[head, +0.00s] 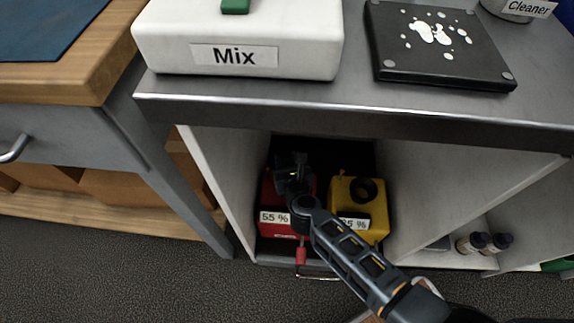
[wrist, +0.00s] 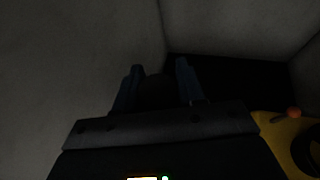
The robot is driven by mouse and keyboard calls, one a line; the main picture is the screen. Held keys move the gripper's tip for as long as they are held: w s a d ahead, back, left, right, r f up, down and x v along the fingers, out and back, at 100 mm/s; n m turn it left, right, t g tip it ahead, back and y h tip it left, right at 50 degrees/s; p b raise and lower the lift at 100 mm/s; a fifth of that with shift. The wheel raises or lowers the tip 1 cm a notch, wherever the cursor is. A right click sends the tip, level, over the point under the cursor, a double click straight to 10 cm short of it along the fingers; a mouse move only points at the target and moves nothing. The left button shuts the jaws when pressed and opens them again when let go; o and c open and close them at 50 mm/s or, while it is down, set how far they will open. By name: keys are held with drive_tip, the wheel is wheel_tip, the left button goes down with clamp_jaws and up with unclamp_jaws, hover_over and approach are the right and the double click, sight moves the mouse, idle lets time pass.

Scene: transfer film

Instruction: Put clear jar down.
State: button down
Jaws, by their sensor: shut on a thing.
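My gripper (head: 292,170) is inside the dark lower compartment of the grey bench, above and behind the red box (head: 268,198) labelled "55 %". In the wrist view my gripper (wrist: 159,72) has its two fingers apart, with a dim shape between them. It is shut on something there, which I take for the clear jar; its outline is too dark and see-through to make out. I cannot tell whether the jar touches anything below.
A yellow box (head: 372,222), its label partly hidden by my arm, stands right of the red box. Pale compartment walls close in on both sides, under the bench top's edge (head: 350,118). Above are a white "Mix" box (head: 300,58) and a black plate (head: 440,68) with white splashes.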

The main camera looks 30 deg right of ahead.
drive_tip(key=shift+f, duration=0.55)
drive_tip(key=c, duration=0.7)
unclamp_jaws()
drive_tip(key=shift+r, duration=0.2)
drive_tip(key=p+v, duration=0.3)
drive_tip(key=v, duration=0.9)
drive_tip(key=shift+f, duration=0.1)
